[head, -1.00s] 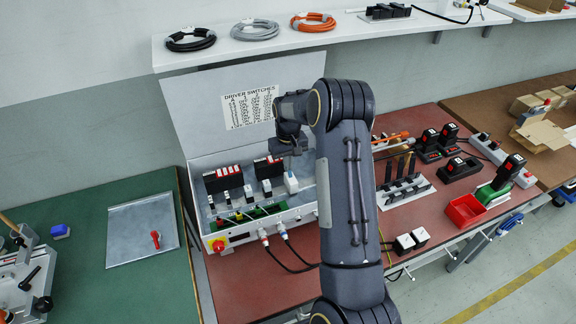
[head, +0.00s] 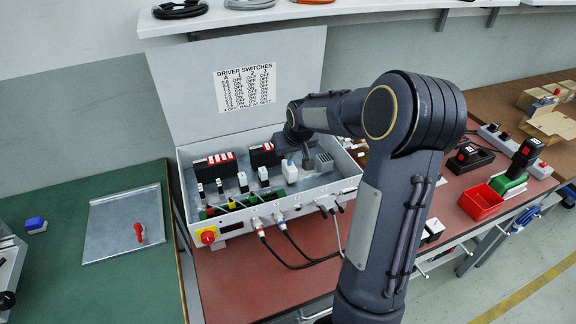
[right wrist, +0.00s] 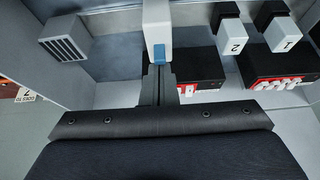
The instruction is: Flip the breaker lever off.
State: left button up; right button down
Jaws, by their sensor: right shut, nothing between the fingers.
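A white breaker (head: 290,171) stands in the open grey-white switch box, at the right end of a row of switches. Its small blue lever (right wrist: 159,54) shows on the white breaker body (right wrist: 157,22) in the right wrist view. My right gripper (head: 307,163) reaches into the box just right of the breaker in the head view. In the wrist view its shut, empty fingertips (right wrist: 158,78) are right by the blue lever; I cannot tell whether they touch it. My left gripper is not in view.
The box wall (head: 330,186) and raised lid (head: 190,100) surround the work area. Numbered black-and-white switches (right wrist: 233,38) and black blocks with red labels (head: 214,166) stand nearby. A grey vented block (head: 323,162) sits right of the gripper. A red rotary knob (head: 207,237) is on the box front.

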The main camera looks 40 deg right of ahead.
jog(key=shift+s+p, duration=0.1)
jog(key=shift+p, duration=0.3)
pick_arm(q)
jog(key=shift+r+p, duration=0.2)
jog(key=shift+p, duration=0.45)
pick_arm(e)
jog(key=shift+r, duration=0.8)
jog(key=shift+r, duration=0.1)
